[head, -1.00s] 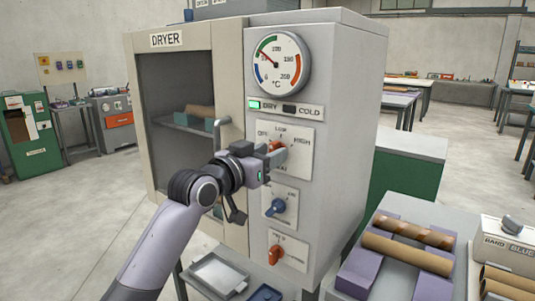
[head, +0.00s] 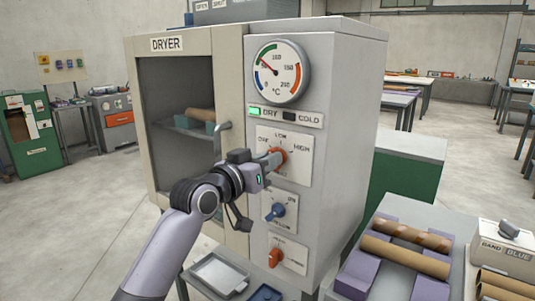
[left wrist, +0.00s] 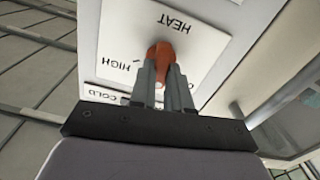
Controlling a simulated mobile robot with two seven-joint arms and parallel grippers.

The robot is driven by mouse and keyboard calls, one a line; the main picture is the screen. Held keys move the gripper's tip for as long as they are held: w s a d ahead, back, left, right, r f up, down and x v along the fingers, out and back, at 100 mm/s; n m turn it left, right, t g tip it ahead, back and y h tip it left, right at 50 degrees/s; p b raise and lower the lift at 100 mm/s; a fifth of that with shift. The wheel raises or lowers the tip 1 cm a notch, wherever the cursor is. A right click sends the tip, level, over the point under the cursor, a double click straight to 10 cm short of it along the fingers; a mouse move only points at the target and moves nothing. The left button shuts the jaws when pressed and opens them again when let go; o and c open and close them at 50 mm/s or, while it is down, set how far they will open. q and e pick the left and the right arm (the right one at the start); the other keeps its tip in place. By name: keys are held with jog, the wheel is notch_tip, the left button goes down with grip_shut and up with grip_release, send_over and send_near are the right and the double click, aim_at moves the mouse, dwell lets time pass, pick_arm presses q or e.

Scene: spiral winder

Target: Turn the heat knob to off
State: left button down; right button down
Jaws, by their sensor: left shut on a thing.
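The heat knob (head: 278,157) is orange-red and sits on a white plate (head: 300,174) marked LOW and HIGH, on the front of the grey dryer (head: 343,120). My left gripper (head: 268,162) is at the plate with its fingers shut on the knob. The left wrist view shows the knob (left wrist: 160,52) between the two grey fingertips (left wrist: 166,82), with the HEAT label upside down beyond it. The fingers hide part of the knob, so its exact setting is hard to read. My right gripper is out of view.
A temperature dial (head: 277,72) and a lit green DRY lamp (head: 254,112) are above. A blue knob (head: 276,211) and another orange knob (head: 276,257) are below. The door handle (head: 220,140) stands close to my left arm. Cardboard tubes (head: 407,252) lie on purple supports at right.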

pick_arm(q)
jog(key=shift+w+a+f+n+p, duration=0.1)
jog(key=shift+n+p, duration=2.75)
jog(key=shift+n, duration=2.15)
jog(key=c, duration=1.1)
grip_release()
jog(key=shift+b+v, duration=0.45)
jog(key=shift+v, duration=3.15)
